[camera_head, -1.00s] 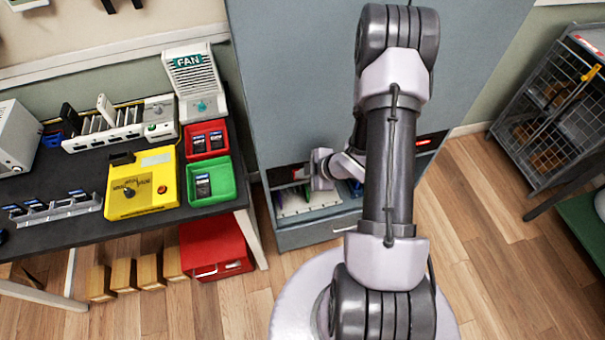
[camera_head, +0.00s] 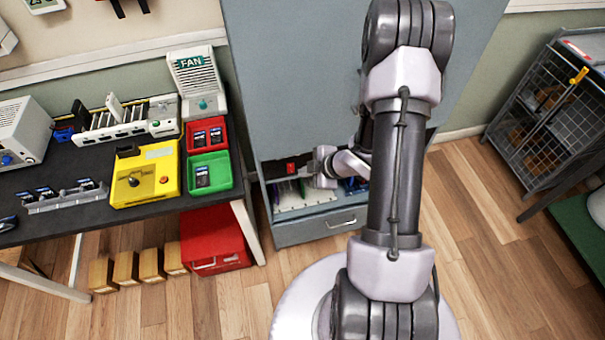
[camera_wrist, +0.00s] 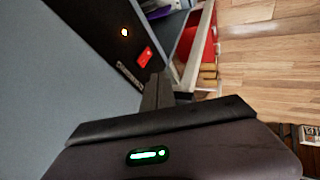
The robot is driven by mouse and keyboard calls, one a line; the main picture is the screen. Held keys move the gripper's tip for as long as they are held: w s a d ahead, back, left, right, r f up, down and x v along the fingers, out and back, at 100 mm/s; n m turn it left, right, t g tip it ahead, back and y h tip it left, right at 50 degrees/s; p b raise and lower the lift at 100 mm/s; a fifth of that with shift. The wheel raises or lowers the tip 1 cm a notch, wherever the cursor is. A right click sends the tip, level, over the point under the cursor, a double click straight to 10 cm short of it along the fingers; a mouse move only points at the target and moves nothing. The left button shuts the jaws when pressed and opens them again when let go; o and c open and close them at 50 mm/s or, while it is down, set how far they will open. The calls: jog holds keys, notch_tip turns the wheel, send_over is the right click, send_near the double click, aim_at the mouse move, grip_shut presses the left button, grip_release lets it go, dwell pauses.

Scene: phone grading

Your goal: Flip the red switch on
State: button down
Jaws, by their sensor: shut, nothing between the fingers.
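In the head view, a small red part (camera_head: 291,167) shows in the opening of the grey cabinet (camera_head: 300,80), just left of my gripper (camera_head: 308,170). My arm hides the right part of that opening.
Below the opening is a grey drawer front (camera_head: 310,228) with a handle. A black table (camera_head: 75,160) at left holds a yellow box (camera_head: 145,190), red and green trays and a fan unit. A red toolbox (camera_head: 215,240) stands under it. A wire cage (camera_head: 550,110) is at right.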

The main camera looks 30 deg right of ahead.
jog(key=shift+s+d+r+p, duration=0.1)
jog(key=shift+d+r+p, duration=0.25)
jog(key=shift+r, duration=0.55)
jog(key=shift+s+d+r+p, duration=0.15)
jog(key=shift+d+r+p, duration=0.2)
jog(key=shift+r, duration=0.5)
jog(key=shift+s+d+r+p, duration=0.1)
jog(key=shift+d+r+p, duration=0.25)
jog(key=shift+r, duration=0.55)
jog(key=shift+s, duration=0.1)
